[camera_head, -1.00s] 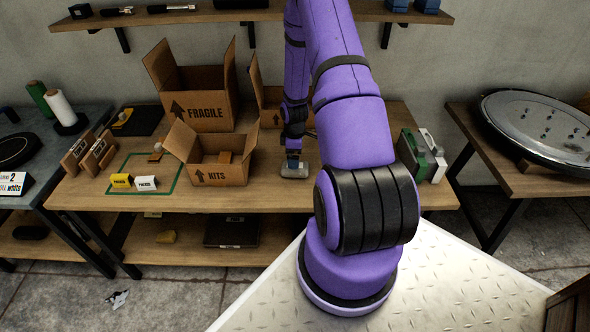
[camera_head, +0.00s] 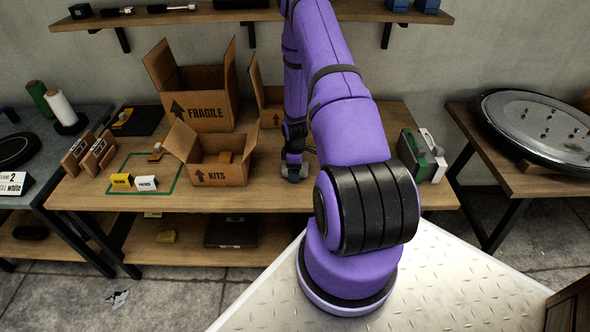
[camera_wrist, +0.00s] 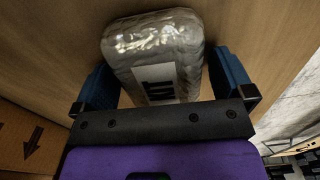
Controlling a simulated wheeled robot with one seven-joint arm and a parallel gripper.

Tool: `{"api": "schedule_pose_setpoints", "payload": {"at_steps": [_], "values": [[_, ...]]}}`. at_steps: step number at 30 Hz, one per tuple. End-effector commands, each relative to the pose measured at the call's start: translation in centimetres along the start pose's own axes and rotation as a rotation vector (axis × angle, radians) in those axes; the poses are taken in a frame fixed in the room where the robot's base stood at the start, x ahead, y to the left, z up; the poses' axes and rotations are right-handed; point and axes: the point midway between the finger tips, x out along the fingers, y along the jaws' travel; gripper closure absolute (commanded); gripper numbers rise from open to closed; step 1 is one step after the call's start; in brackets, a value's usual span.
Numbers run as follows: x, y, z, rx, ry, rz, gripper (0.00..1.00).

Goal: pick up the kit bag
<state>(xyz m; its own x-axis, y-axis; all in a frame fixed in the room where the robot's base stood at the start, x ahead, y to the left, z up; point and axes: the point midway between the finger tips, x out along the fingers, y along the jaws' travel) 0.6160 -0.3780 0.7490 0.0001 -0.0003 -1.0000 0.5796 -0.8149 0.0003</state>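The kit bag (camera_wrist: 155,48) is a shiny silver pouch with a white label bearing dark print. It lies on the wooden workbench (camera_head: 330,196), right of the box marked KITS. In the wrist view, my gripper (camera_wrist: 164,84) has its two blue fingers spread on either side of the near part of the bag. The gripper looks open, with a small gap showing on the left; on the right the finger is very near the bag, and contact is unclear. In the head view, my gripper (camera_head: 293,168) is low at the bench and hides most of the bag.
The open KITS box (camera_head: 222,175) stands close left of my gripper, with the larger FRAGILE box (camera_head: 205,112) behind. Green and white cases (camera_head: 421,156) stand at the bench's right. Yellow and white small boxes (camera_head: 146,183) lie on the green-outlined area. A shelf (camera_head: 200,17) hangs above.

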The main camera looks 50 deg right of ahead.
Motion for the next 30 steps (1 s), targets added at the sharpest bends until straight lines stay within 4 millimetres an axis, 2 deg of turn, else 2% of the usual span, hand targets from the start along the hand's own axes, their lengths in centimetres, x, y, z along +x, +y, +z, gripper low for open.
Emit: {"api": "schedule_pose_setpoints", "payload": {"at_steps": [1,6,14,20,23,30], "values": [[0.0,0.0,0.0,0.0,0.0,0.0,0.11],[0.0,0.0,0.0,0.0,0.0,0.0,0.5],[-0.1,0.0,0.0,0.0,0.0,0.0,0.5],[-1.1,0.1,0.0,0.0,0.001,0.001,0.5],[-2.3,0.1,0.0,0.0,0.001,0.002,0.5],[-6.5,0.1,0.0,0.0,0.002,0.003,0.5]]}}
